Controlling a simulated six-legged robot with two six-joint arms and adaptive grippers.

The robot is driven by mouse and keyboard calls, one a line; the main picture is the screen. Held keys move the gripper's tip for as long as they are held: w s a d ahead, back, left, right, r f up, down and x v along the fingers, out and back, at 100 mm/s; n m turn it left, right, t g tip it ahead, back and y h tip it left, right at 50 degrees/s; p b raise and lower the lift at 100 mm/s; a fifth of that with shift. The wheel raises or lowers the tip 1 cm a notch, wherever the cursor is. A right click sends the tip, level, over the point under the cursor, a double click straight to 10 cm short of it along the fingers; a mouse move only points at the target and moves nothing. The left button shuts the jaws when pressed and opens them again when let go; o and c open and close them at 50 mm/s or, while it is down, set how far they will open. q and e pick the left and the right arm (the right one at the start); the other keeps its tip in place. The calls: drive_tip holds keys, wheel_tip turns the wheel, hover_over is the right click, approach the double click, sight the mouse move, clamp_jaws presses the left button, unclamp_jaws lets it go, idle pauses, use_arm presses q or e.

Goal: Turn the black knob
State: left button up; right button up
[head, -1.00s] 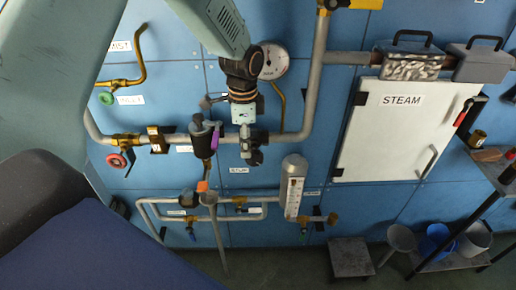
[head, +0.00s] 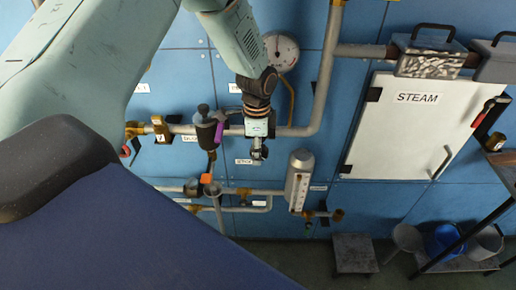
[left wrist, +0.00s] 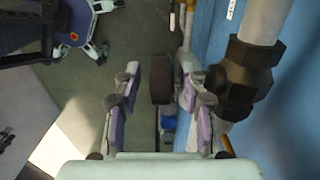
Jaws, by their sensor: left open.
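In the head view my left gripper (head: 258,150) hangs in front of the horizontal wall pipe. My left gripper is open. My right gripper is not in view.
A dark cylindrical fitting (head: 205,130) with a purple part sits left of the gripper. A pressure gauge (head: 281,52) is above, and a silver cylinder (head: 299,180) is below right. A white STEAM door (head: 405,125) is at right. Buckets (head: 445,240) stand on the floor.

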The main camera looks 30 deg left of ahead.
use_arm(q)
drive_tip(key=shift+w+a+f, duration=0.1)
drive_tip(key=shift+a+f, duration=0.05)
drive_tip(key=shift+f, duration=0.2)
drive_tip(key=shift+s+r, duration=0.2)
drive_tip(key=shift+s, duration=0.15)
drive_tip(key=shift+c, duration=0.8)
drive_tip(key=shift+d+r, duration=0.1)
drive_tip(key=shift+d, duration=0.1)
drive_tip(key=shift+c, duration=0.8)
drive_tip(key=shift+w+a+f, duration=0.1)
drive_tip(key=shift+w+f, duration=0.1)
drive_tip(key=shift+w, duration=0.1)
drive_tip(key=c, duration=0.5)
drive_tip(key=shift+r, duration=0.1)
clamp_jaws()
